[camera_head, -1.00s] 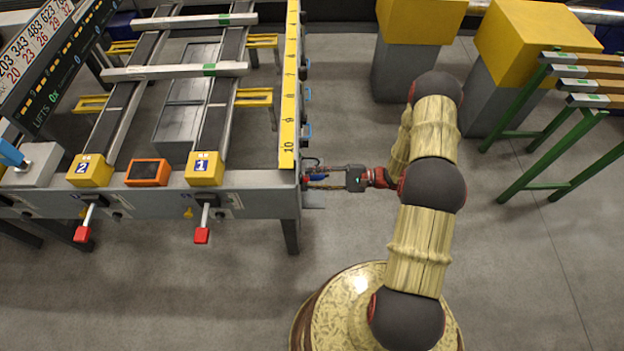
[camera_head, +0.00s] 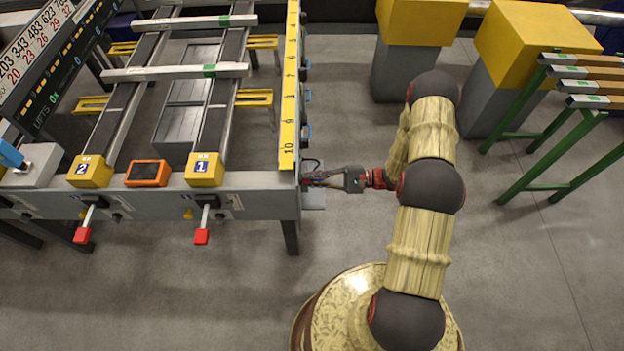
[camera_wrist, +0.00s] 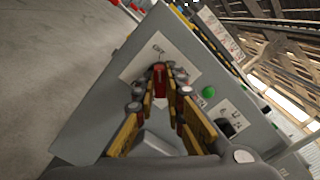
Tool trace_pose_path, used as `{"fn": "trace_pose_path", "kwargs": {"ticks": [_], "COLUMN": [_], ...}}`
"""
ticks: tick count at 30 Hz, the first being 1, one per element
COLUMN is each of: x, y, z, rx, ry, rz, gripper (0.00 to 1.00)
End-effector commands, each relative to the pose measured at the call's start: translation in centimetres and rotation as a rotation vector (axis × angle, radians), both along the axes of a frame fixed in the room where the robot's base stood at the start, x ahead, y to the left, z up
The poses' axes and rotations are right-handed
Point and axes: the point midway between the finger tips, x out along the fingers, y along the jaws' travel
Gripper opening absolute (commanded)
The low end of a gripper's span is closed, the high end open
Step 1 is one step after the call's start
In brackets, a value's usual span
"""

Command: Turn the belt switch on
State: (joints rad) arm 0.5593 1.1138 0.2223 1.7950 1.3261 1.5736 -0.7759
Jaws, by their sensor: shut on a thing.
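The belt switch shows in the wrist view as a red handle (camera_wrist: 160,80) on a white label plate (camera_wrist: 150,58) on a grey panel. My gripper (camera_wrist: 161,76) has its two fingertips closed on either side of the red handle. In the head view my gripper (camera_head: 308,179) reaches left to the right end face of the runout table (camera_head: 262,200). The switch itself is hidden there behind the fingers and the table's edge. The plate's fine print is too small to read.
A green button (camera_wrist: 208,92) and a black knob (camera_wrist: 228,128) sit beside the switch on the panel. Two red-ended levers (camera_head: 202,236) stick out from the table's front. Yellow-topped grey posts (camera_head: 415,50) stand behind my arm. Floor at the front is clear.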

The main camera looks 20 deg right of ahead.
Motion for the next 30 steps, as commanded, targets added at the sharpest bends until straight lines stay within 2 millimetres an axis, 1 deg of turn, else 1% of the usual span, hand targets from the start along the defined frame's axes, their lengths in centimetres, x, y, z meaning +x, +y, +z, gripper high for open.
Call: {"fn": "trace_pose_path", "kwargs": {"ticks": [9,14,20,30], "x": [-0.04,-0.06,-0.03,0.11], "y": [0.01,0.05,0.07,0.03], "z": [-0.03,0.00,0.08,0.16], "rx": [0.002,0.017,0.054,0.150], "ry": [0.010,0.053,0.169,0.466], "rz": [0.001,0.001,0.001,0.001], "gripper": [0.00,0.00,0.00,0.00]}}
